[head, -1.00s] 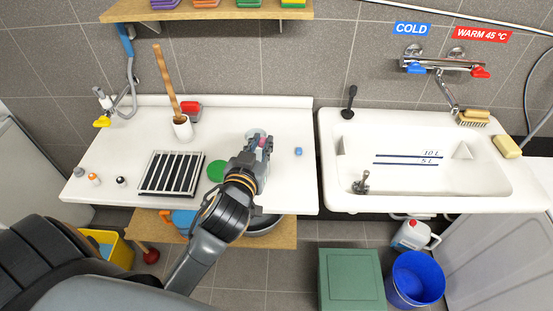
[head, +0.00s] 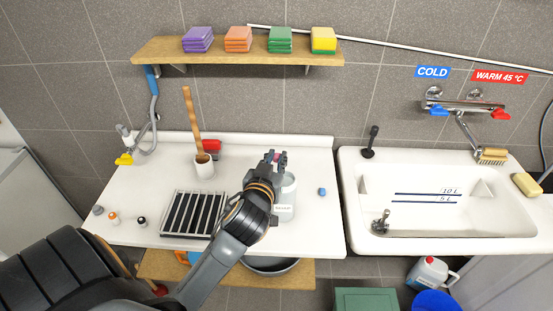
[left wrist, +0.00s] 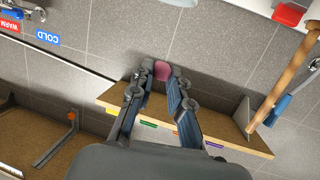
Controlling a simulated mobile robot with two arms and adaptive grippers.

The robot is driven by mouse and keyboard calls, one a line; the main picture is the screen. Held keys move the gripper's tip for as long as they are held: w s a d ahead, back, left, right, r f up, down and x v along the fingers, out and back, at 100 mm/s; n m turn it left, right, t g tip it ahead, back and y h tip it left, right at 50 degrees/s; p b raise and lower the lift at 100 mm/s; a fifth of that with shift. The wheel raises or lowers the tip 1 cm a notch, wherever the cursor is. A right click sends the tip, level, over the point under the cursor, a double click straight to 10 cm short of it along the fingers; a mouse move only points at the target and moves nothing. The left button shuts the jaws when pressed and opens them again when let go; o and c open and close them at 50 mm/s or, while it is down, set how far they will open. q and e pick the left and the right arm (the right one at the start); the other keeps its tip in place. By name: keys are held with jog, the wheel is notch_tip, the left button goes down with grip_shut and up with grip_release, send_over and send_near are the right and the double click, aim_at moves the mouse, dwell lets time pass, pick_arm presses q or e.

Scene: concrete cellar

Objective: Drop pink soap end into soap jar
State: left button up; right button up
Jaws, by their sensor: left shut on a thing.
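My left gripper (head: 276,157) is raised over the counter, with its fingers pointing up and away in the head view. It is shut on the pink soap end (left wrist: 162,71), which shows between the fingertips in the left wrist view. The soap jar (head: 286,204), a pale, labelled container, stands on the white counter just behind and to the right of my left wrist, which partly hides it. In the picture the fingertips are above the jar's rim; I cannot tell whether they are directly over its mouth. My right gripper is not in view.
A small blue piece (head: 322,191) lies right of the jar. A black-slatted rack (head: 192,214) and a white pot (head: 204,166) with a wooden handle stand to the left. A shelf (head: 160,52) with coloured sponges hangs above; the sink (head: 440,218) is right.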

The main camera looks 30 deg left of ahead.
pick_arm(q)
jog(key=shift+f, duration=0.55)
jog(key=o, duration=0.8)
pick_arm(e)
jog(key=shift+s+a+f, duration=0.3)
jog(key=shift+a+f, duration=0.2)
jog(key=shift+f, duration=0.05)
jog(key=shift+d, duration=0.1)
pick_arm(q)
jog(key=shift+d, duration=0.1)
jog(key=v, duration=0.7)
jog(key=shift+s, duration=0.3)
